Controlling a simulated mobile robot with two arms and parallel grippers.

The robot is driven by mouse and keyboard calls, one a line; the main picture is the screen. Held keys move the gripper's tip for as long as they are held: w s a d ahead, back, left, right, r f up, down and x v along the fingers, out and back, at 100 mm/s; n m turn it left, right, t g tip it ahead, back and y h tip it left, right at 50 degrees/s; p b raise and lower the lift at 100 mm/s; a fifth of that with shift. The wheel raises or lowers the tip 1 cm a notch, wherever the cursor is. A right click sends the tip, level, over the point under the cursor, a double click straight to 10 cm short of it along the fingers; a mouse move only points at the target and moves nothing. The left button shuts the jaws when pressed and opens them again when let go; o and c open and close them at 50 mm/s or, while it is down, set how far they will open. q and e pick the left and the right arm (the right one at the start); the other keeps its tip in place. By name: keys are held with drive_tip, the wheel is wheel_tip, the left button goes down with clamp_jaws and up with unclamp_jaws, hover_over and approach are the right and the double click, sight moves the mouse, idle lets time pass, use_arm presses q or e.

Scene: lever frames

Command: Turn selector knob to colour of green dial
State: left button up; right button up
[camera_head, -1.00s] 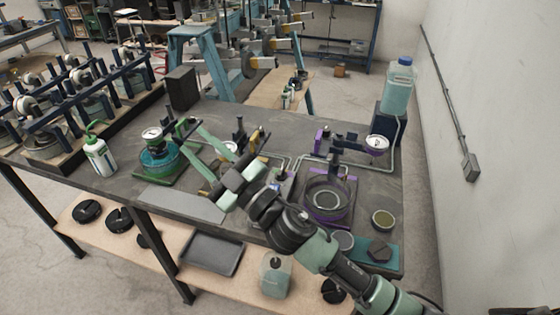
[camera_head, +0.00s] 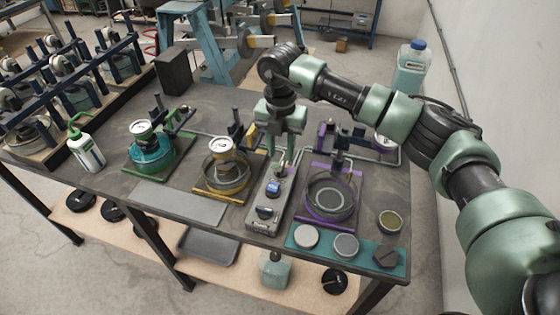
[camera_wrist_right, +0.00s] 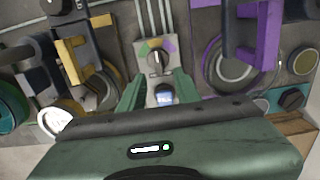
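The grey selector box (camera_head: 258,218) stands between the yellow and purple stations. Its selector knob (camera_wrist_right: 157,62) is round with a light pointer, below green, yellow and purple sectors. In the right wrist view the pointer looks roughly upright, toward yellow. A small blue display (camera_head: 273,188) sits on the box. The green dial (camera_head: 140,127) is a white-faced gauge above the teal pot at the left station. My right gripper (camera_head: 283,157) points down over the far end of the box. Its fingers (camera_wrist_right: 160,78) are open and apart, with nothing between them. My left gripper is not in view.
The yellow station (camera_head: 222,182) is left of the box, the purple station (camera_head: 330,197) right. A black lever (camera_head: 265,212) sits on the box's near end. A teal mat (camera_head: 325,252) with several discs lies front right. A bare grey plate (camera_head: 180,203) lies front left.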

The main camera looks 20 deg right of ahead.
sight(280, 168)
wheel_tip(280, 168, down, 6)
drive_tip(key=shift+a+p, duration=0.1)
drive_tip(key=shift+p, duration=0.65)
clamp_jaws()
